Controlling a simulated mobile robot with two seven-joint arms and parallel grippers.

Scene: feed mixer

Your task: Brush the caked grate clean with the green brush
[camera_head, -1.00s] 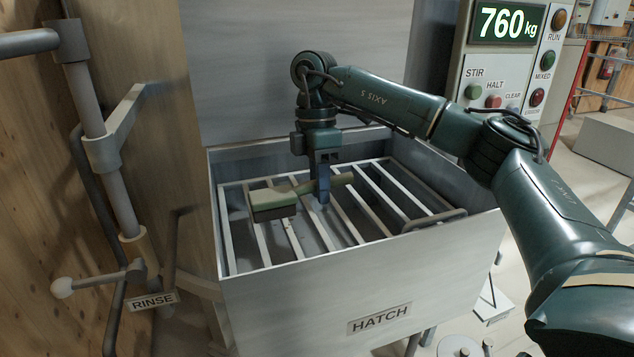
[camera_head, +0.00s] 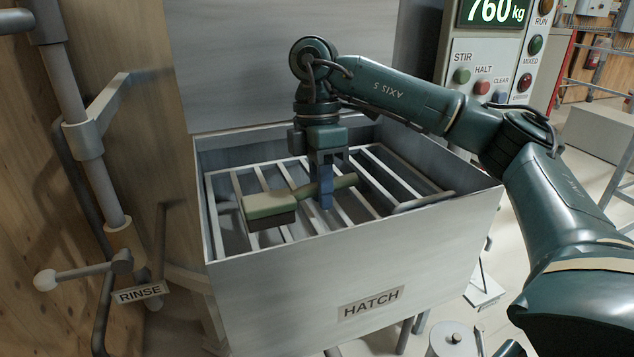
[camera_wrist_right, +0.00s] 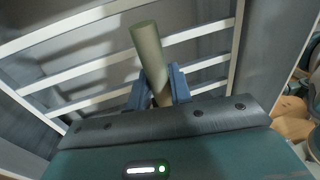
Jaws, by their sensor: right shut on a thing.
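The green brush (camera_head: 269,206) has a pale green block head with dark bristles facing down and a round handle. My right gripper (camera_head: 325,196) is shut on the brush's handle, inside the open hatch. The handle (camera_wrist_right: 148,48) also shows between the blue fingers of my right gripper (camera_wrist_right: 160,88) in the right wrist view. The brush head is over the left part of the grate (camera_head: 372,184), a frame of pale parallel bars. I cannot tell whether the bristles touch the bars. The bars that show look mostly bare. My left gripper is not in view.
The hatch's metal walls (camera_head: 350,262) surround the grate, with a raised lid (camera_head: 285,60) behind. A RINSE lever (camera_head: 80,274) and pipes stand at left. A control panel (camera_head: 490,62) with buttons stands at back right.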

